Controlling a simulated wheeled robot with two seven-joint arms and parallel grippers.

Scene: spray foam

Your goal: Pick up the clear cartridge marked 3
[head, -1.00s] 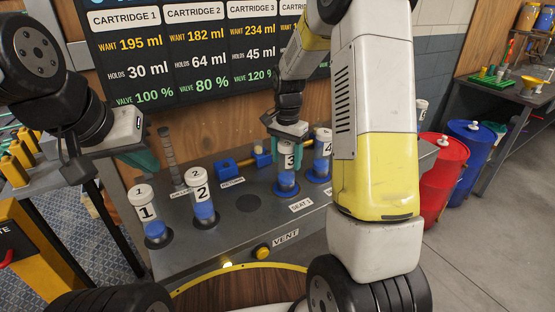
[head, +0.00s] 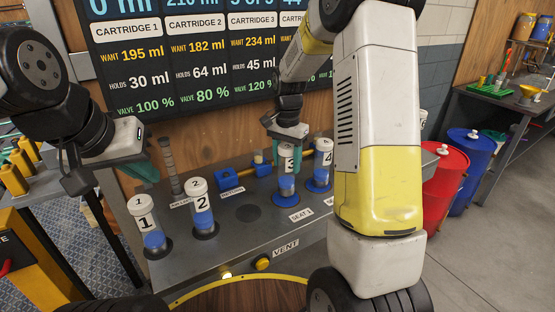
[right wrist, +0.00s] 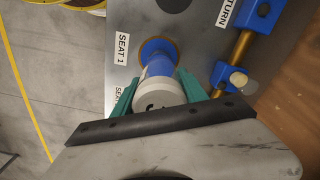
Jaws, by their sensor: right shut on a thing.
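The clear cartridge marked 3 (head: 287,166) stands upright in a blue-ringed seat (head: 285,200) on the grey bench, with blue content low in it. My right gripper (head: 287,150) is shut around its upper part from above. In the right wrist view the teal fingers sit on both sides of the cartridge's pale cap (right wrist: 157,97), and its blue lower part reaches down to the ring. I cannot tell whether it is lifted at all. My left gripper (head: 143,168) hangs above cartridge 1 (head: 147,222), apart from it; its finger gap is not clear.
Cartridge 2 (head: 202,208) stands beside cartridge 1, and cartridge 4 (head: 323,160) stands close to the right of cartridge 3. A blue valve fitting with a brass pipe (head: 232,178) lies behind. An empty dark round spot (head: 248,213) is between cartridges 2 and 3.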

